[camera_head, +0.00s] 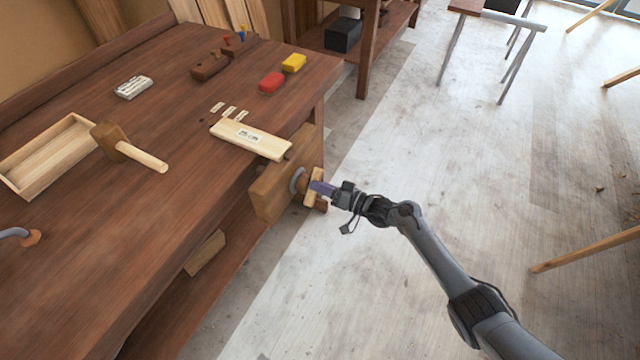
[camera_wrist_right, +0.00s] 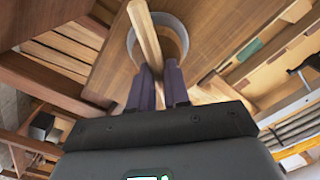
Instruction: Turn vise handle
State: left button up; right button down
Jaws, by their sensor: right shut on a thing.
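The vise (camera_head: 285,180) is a wooden jaw block on the bench's right end, with a light wooden plank (camera_head: 250,139) at its top. Its handle (camera_head: 314,187) is a pale wooden bar in front of a grey ring. In the right wrist view the handle (camera_wrist_right: 145,35) runs slightly tilted across the round ring (camera_wrist_right: 172,40). My right gripper (camera_head: 322,188) comes in from the right and is shut on the handle; its purple fingers (camera_wrist_right: 158,88) reach the bar's lower part, which they partly hide. My left gripper is not in view.
On the bench (camera_head: 150,220) lie a mallet (camera_head: 125,148), an open wooden tray (camera_head: 45,155), a red block (camera_head: 271,82), a yellow block (camera_head: 294,63) and a wooden plane (camera_head: 210,66). Floor right of the bench is clear around my right arm. A trestle (camera_head: 497,40) stands farther back.

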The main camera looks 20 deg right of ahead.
jog(key=m, duration=0.2)
jog(key=shift+d+f+m, duration=0.1)
jog(key=shift+f+m, duration=0.05)
jog(key=shift+m, duration=0.25)
jog(key=shift+f, duration=0.15)
dwell(0.7)
jog(key=c, duration=1.3)
grip_release()
jog(key=shift+d, duration=0.1)
jog(key=shift+o, duration=0.8)
jog(key=shift+s+p, duration=0.1)
jog(key=shift+p, duration=0.2)
